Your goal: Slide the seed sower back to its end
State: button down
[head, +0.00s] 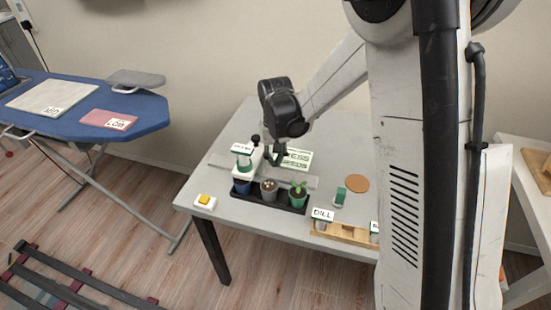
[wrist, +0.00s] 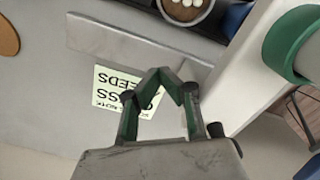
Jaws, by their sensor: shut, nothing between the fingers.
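The seed sower (head: 244,161) is a white body with a green-ringed part and a label on top. It stands at the left end of a pale grey rail (head: 300,180), behind the blue pot. In the wrist view the sower (wrist: 245,75) fills the right side, with a green ring and a dark knob low on its side. My gripper (head: 277,160) is just right of the sower, low over the table. In the wrist view my gripper (wrist: 163,76) has its fingertips together, empty, over a seeds card (wrist: 112,85). I cannot tell whether it touches the sower.
A black tray (head: 283,206) holds a blue, a grey and a green pot in front of the rail. A yellow-button box (head: 204,201) sits at the front left. A DILL label (head: 322,214) stands in a wooden rack. A cork disc (head: 358,184) lies right.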

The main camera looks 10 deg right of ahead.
jog(key=shift+w+a+b, duration=0.2)
jog(key=shift+w+a, duration=0.7)
jog(key=shift+a, duration=0.8)
jog(key=shift+w+a+b, duration=0.25)
jog(key=shift+w+a, duration=0.7)
jog(key=shift+a, duration=0.75)
jog(key=shift+w+a+b, duration=0.2)
jog(key=shift+w+a, duration=0.7)
jog(key=shift+a, duration=0.8)
jog(key=shift+d, duration=0.15)
jog(key=shift+s+d+r, duration=0.1)
jog(key=shift+s+d, duration=0.2)
jog(key=shift+d, duration=0.2)
jog(key=shift+s+d, duration=0.3)
jog(key=shift+d, duration=0.2)
jog(key=shift+r+p, duration=2.95)
jog(key=shift+r, duration=2.95)
